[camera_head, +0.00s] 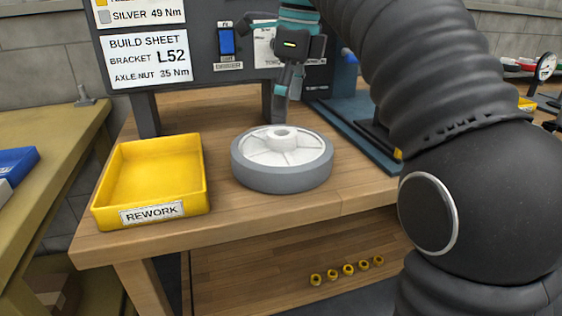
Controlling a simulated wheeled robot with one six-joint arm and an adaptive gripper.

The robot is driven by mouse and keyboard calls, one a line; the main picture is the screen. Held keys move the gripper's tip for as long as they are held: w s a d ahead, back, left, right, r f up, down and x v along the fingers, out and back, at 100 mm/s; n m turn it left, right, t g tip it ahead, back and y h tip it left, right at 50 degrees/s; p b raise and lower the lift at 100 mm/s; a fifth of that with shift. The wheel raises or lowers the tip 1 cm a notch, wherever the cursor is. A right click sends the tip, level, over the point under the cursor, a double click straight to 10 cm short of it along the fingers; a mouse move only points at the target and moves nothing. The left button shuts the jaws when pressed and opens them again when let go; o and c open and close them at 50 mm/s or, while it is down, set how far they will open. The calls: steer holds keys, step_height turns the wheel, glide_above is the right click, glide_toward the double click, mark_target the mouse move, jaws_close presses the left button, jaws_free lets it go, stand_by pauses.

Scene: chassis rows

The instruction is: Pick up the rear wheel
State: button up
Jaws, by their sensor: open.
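The wheel (255,176) lies flat on the wooden bench, with a grey tyre and a white spoked hub with a raised centre boss. No mark in view tells whether it is the rear one. My gripper (287,94) points down above the far side of the wheel's hub, apart from it as far as I can tell. Its jaws are open and empty; the fingers overlap in this view, so the gap between them is hard to see.
A yellow REWORK tray (152,172), empty, stands left of the wheel. A dark board (200,70) with build sheets stands behind. A blue fixture (355,130) is at the right rear. My arm covers the right side. The bench front (270,212) is clear.

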mark_target(282, 130)
steer(key=shift+w+a+f+b, duration=0.15)
steer(key=shift+f+b, duration=0.2)
steer(key=shift+f, duration=0.7)
steer(key=shift+s+a+f+b, duration=0.1)
steer(key=shift+a+f+b, duration=0.15)
steer(key=shift+f, duration=0.75)
steer(key=shift+w+a+f+b, duration=0.1)
steer(key=shift+f+b, duration=0.3)
steer(key=shift+f, duration=0.65)
jaws_close()
